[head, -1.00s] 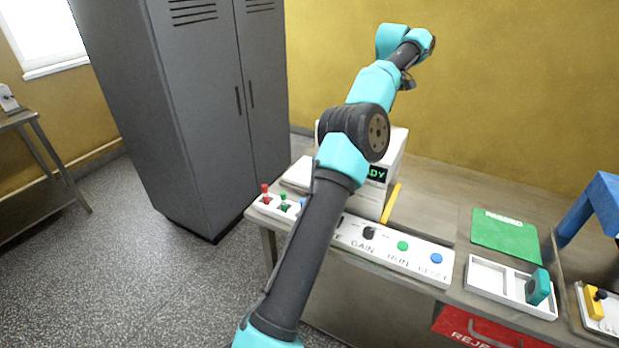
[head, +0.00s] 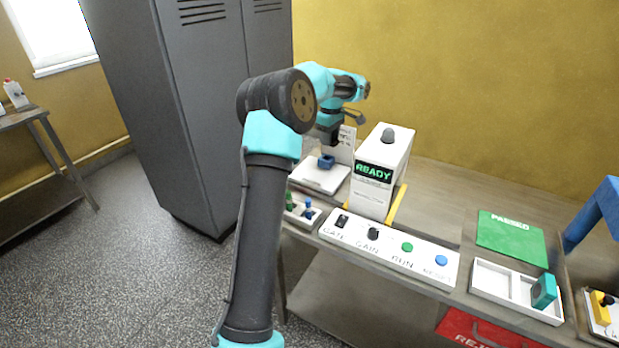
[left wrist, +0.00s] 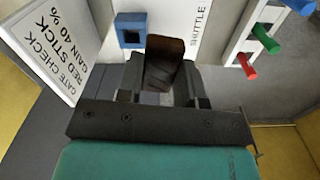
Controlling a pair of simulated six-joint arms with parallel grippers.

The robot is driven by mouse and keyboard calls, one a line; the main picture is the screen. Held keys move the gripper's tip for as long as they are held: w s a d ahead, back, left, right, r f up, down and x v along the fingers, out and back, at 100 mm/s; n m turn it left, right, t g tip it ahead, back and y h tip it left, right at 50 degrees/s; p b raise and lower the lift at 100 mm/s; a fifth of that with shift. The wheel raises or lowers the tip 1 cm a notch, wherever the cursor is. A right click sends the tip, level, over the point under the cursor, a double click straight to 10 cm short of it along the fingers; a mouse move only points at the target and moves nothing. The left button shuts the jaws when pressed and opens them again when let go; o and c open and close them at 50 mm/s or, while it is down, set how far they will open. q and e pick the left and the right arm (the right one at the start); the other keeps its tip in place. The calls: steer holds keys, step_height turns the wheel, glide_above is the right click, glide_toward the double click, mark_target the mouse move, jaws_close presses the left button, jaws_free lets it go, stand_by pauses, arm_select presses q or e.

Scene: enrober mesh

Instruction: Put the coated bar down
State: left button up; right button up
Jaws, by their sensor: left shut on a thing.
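My left gripper (head: 328,138) is shut on the coated bar (left wrist: 165,62), a dark brown block held upright between the fingers in the left wrist view. In the head view the bar cannot be made out. The gripper is above a white plate (head: 318,181) left of the white READY machine (head: 377,180). In the left wrist view this plate (left wrist: 200,48) reads SHUTTLE, and a blue block with a square opening (left wrist: 130,30) lies left of the bar. The blue block also shows in the head view (head: 326,161). Contact between bar and plate cannot be told. My right gripper is not in view.
A gate check sign (left wrist: 62,45) stands beside the plate. A rack of coloured sticks (left wrist: 255,40) is on its other side. A control panel (head: 390,250) runs along the front edge. A green PASSED mat (head: 511,238) and white tray (head: 490,284) are further right.

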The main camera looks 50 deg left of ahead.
arm_select(q)
steer(key=shift+n, duration=0.9)
steer(key=s, duration=0.1)
steer(key=s+a+f, duration=0.1)
steer(key=s, duration=0.1)
steer(key=s+f, duration=0.1)
steer(key=shift+s+a+f, duration=0.15)
steer(key=shift+a+f, duration=0.1)
steer(key=shift+a, duration=0.05)
glide_above(316, 177)
steer(key=shift+a+f, duration=0.1)
steer(key=shift+f, duration=2.4)
steer(key=shift+f, duration=2.5)
steer(key=shift+f, duration=0.1)
steer(key=shift+o, duration=1.3)
steer(key=shift+f, duration=0.1)
steer(key=o, duration=0.5)
steer(key=shift+c, duration=0.2)
